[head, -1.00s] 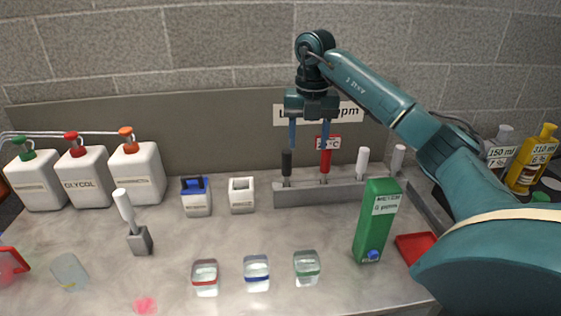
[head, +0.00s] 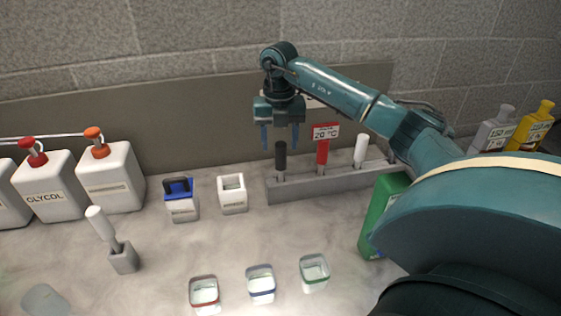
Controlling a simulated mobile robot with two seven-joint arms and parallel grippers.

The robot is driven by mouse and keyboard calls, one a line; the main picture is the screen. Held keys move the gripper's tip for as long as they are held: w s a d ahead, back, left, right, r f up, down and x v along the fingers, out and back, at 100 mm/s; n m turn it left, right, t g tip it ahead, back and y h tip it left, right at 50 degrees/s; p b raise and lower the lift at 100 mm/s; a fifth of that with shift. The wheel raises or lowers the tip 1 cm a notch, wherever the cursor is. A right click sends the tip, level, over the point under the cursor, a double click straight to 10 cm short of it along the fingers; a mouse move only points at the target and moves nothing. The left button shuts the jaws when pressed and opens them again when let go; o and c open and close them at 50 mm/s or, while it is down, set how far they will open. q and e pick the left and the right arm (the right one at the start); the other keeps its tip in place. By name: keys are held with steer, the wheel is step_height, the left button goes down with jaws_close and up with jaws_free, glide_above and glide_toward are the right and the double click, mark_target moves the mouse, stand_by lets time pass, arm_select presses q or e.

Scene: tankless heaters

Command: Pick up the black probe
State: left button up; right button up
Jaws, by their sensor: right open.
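The black probe (head: 281,156) stands upright in the grey rack (head: 300,187) at the back of the bench, at the rack's left end. My right gripper (head: 280,147) is open and points down, with its two blue fingers apart at the height of the probe's top. In the picture the probe's top lies between the fingertips; I cannot tell the exact depth between them. My left gripper is not in view.
A red probe with a 20 °C tag (head: 322,152) and a white probe (head: 361,150) stand in the same rack. A green carton (head: 376,215) is partly behind my right arm. Small cups (head: 261,285) stand in front; white bottles (head: 110,178) are at left.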

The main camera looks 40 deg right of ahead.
mark_target(281, 156)
steer(key=shift+s+d+f+p, duration=0.1)
steer(key=shift+f+p, duration=0.6)
steer(key=shift+f, duration=2)
steer(key=shift+c, duration=0.4)
steer(key=c, duration=1)
